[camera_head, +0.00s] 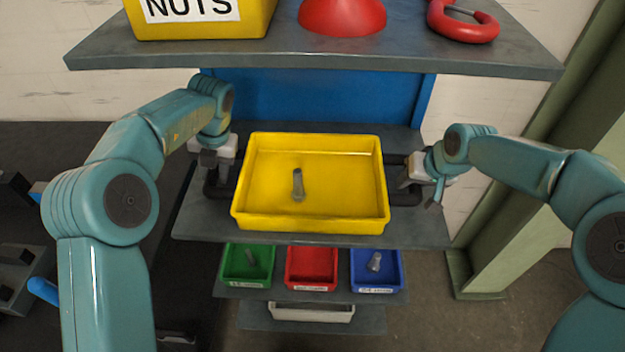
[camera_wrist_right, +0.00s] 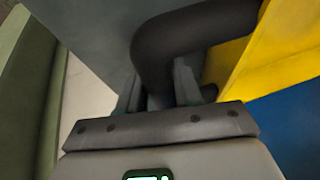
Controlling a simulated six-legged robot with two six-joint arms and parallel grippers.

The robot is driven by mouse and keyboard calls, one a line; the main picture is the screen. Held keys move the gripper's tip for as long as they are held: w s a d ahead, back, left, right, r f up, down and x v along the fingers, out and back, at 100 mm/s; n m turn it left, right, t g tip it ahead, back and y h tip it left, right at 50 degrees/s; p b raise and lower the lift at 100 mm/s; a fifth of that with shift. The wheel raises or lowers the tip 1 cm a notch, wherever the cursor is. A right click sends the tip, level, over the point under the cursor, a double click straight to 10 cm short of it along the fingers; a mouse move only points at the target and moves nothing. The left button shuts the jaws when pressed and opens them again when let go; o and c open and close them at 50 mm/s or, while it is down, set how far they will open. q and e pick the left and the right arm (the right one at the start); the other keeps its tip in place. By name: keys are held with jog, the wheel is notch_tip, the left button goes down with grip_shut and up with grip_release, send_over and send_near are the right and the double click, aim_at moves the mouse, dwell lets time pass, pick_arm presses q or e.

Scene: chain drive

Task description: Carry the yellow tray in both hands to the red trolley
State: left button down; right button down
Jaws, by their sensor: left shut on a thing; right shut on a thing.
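The yellow tray (camera_head: 342,180) is in the middle of the head view, over a grey shelf, with a grey bolt (camera_head: 298,184) inside it. I cannot tell whether the tray touches the shelf. It has a dark handle on each side. My left gripper (camera_head: 212,166) is shut on the left handle (camera_head: 217,190). My right gripper (camera_head: 417,176) is shut on the right handle (camera_head: 400,198). In the right wrist view the right gripper's fingers (camera_wrist_right: 158,88) are on either side of the dark handle (camera_wrist_right: 185,38), beside the yellow tray wall (camera_wrist_right: 270,50). No red trolley is in view.
A higher shelf (camera_head: 310,62) holds a yellow NUTS bin (camera_head: 200,25), a red cone-shaped thing (camera_head: 342,15) and a red ring (camera_head: 462,22). Below are green (camera_head: 248,262), red (camera_head: 312,266) and blue (camera_head: 376,268) bins. A green post (camera_head: 530,190) stands at right.

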pick_arm(q)
jog(key=shift+w+r, duration=0.15)
jog(key=shift+r, duration=0.15)
pick_arm(e)
jog(key=shift+w+r, duration=0.1)
jog(key=shift+r, duration=0.15)
